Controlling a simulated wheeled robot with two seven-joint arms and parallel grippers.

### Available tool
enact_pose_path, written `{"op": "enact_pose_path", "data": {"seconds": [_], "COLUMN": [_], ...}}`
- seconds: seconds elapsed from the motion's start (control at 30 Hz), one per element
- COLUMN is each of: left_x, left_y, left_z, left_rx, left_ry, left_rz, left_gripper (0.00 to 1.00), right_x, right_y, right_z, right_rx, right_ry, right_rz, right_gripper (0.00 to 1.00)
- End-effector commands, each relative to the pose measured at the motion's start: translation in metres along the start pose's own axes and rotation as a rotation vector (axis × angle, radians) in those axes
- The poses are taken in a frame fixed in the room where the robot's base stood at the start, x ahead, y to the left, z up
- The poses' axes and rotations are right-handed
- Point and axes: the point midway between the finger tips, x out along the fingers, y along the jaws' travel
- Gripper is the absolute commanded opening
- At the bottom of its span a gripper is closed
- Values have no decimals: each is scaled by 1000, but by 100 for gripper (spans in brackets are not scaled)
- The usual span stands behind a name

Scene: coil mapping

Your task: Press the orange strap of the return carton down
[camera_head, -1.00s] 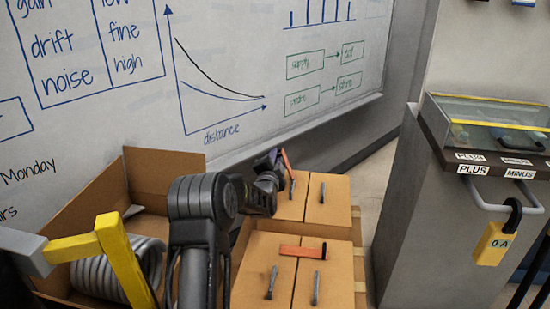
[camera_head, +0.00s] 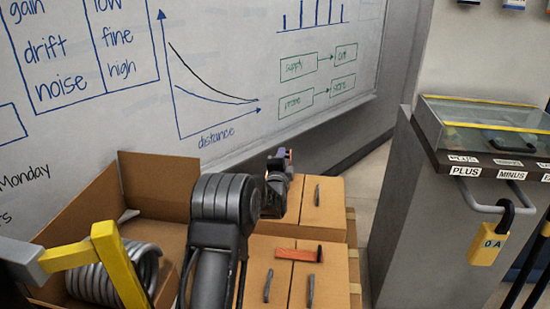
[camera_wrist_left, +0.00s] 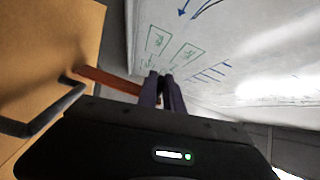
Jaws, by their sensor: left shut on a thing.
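In the head view my left gripper (camera_head: 282,155) is over the far closed carton (camera_head: 323,212), hiding part of its lid. In the left wrist view its two dark fingers (camera_wrist_left: 161,86) are shut at the free end of an orange strap (camera_wrist_left: 108,80). This strap runs from the edge of a brown carton (camera_wrist_left: 50,45) to the fingers; only a speck shows in the head view. The near closed carton (camera_head: 336,272) has another orange strap (camera_head: 298,254), lying flat across its lid seam. No label shows which carton is the return one. My right gripper is out of view.
An open carton (camera_head: 160,175) at left holds a grey coil (camera_head: 100,278) behind a yellow bar (camera_head: 118,268). A whiteboard (camera_head: 240,60) stands close behind the cartons. A grey cabinet (camera_head: 425,220) with a glass-topped case (camera_head: 480,122) is at right.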

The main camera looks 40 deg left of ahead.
Motion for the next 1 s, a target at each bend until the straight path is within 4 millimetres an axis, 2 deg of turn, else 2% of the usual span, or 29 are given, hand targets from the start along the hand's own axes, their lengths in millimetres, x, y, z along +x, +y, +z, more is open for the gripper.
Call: {"op": "enact_pose_path", "data": {"seconds": [0.07,0.37,0.87,0.9,1.0], "left_x": [0,0,0,0,0], "left_y": [-2,0,1,1,1], "left_z": [-12,-28,-30,-30,-30], "left_rx": [55,208,241,241,241], "left_ry": [8,8,5,6,5], "left_rz": [-2,-7,-8,-7,-7], "left_gripper": [0,0,0,12,21], "right_x": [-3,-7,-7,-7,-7], "right_y": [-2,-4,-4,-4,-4], "right_z": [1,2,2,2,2], "right_rx": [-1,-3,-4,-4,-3], "right_ry": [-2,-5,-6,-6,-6], "right_rz": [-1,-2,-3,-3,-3], "right_gripper": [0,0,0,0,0]}}
